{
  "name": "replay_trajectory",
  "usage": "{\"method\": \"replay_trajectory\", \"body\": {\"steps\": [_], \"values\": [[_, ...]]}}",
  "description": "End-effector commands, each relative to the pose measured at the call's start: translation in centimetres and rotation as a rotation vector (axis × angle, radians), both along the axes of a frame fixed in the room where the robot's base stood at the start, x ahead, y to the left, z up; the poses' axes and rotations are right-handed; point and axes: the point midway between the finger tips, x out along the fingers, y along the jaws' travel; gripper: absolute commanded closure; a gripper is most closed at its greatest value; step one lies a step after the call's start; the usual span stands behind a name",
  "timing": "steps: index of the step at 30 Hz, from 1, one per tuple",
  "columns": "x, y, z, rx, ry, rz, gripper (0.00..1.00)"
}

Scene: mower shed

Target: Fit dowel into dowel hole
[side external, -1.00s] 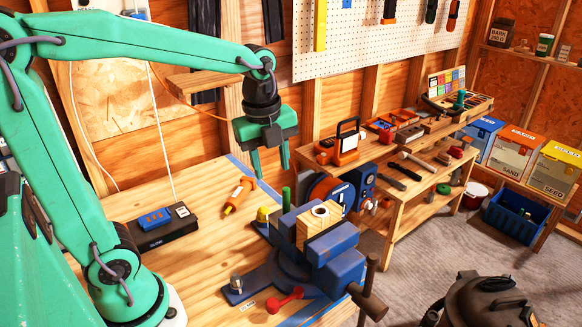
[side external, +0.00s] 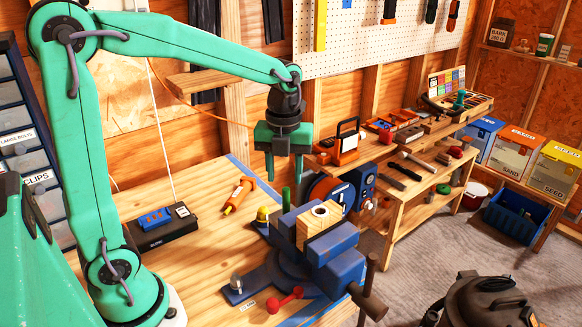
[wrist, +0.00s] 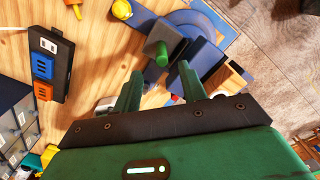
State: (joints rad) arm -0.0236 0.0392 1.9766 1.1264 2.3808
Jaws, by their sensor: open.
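A green dowel (side external: 285,198) stands upright near the vise; in the wrist view its end (wrist: 161,55) shows on a dark grey block. A light wooden block (side external: 313,232) with a dark round hole (side external: 320,211) in its top is held in the blue vise (side external: 334,245). My gripper (side external: 285,176) is open and empty, pointing down over the dowel. In the wrist view the dowel is ahead of the gap between the fingers (wrist: 158,78), apart from both.
An orange-handled tool (side external: 238,195), a yellow item (side external: 263,215) and a black box (side external: 162,229) lie on the bench behind and left. A red item (side external: 286,300) lies in front of the vise.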

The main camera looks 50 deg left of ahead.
Motion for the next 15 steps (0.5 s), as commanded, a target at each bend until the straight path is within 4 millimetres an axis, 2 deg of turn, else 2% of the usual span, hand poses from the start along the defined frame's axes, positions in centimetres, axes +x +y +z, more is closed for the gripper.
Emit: {"method": "replay_trajectory", "body": {"steps": [3,11,15], "values": [[0.0,0.0,-0.8,0.0,0.001,0.0,0.58],[0.0,0.0,-1.2,0.0,0.0,0.001,0.58],[0.1,0.0,-2.2,0.0,0.003,0.001,0.58]]}}
